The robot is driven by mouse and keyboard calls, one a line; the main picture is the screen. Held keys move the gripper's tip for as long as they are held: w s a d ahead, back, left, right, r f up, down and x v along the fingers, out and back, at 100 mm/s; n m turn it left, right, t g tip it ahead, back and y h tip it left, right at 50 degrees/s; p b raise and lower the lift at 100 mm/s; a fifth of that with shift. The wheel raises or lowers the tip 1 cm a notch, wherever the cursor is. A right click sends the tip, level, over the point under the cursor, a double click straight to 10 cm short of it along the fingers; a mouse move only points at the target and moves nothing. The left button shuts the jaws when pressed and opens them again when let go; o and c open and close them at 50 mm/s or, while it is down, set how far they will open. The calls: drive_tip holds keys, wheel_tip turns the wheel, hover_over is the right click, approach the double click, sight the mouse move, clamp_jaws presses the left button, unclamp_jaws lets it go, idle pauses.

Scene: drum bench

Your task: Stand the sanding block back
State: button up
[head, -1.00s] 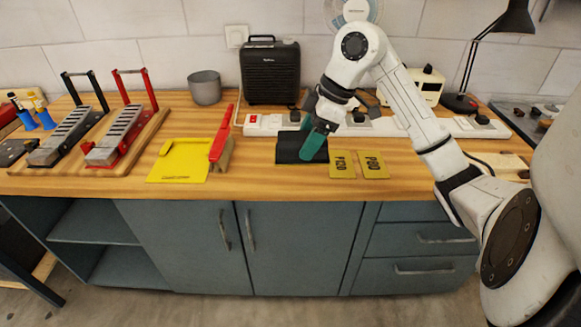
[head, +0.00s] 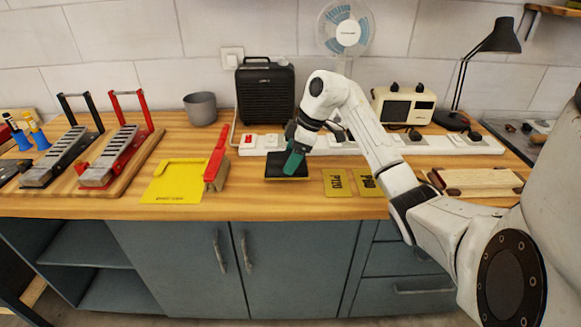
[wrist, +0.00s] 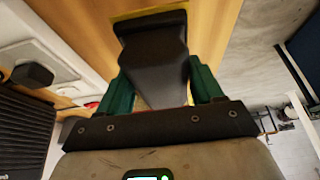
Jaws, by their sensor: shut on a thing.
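The sanding block (wrist: 155,48) is black, with a broad handle that shows between my gripper's green fingers in the wrist view. A thin yellow edge shows beyond it. My gripper (head: 295,160) is shut on the block's handle. In the head view the block (head: 280,167) looks flat and dark, just left of two yellow grit cards (head: 338,182). Its yellowish lower edge faces the front. I cannot tell whether it touches the bench or hangs slightly above it. My fingers hide part of its right side.
A red-handled brush (head: 215,160) stands left of the block, beside a yellow panel (head: 172,185). A white power strip (head: 345,144) runs behind. Bare wood shows between brush and block.

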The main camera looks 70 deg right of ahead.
drive_tip(key=shift+w+d+f, duration=0.2)
drive_tip(key=shift+d+f, duration=0.1)
drive_tip(key=shift+f, duration=1.6)
drive_tip(key=shift+f+p, duration=0.35)
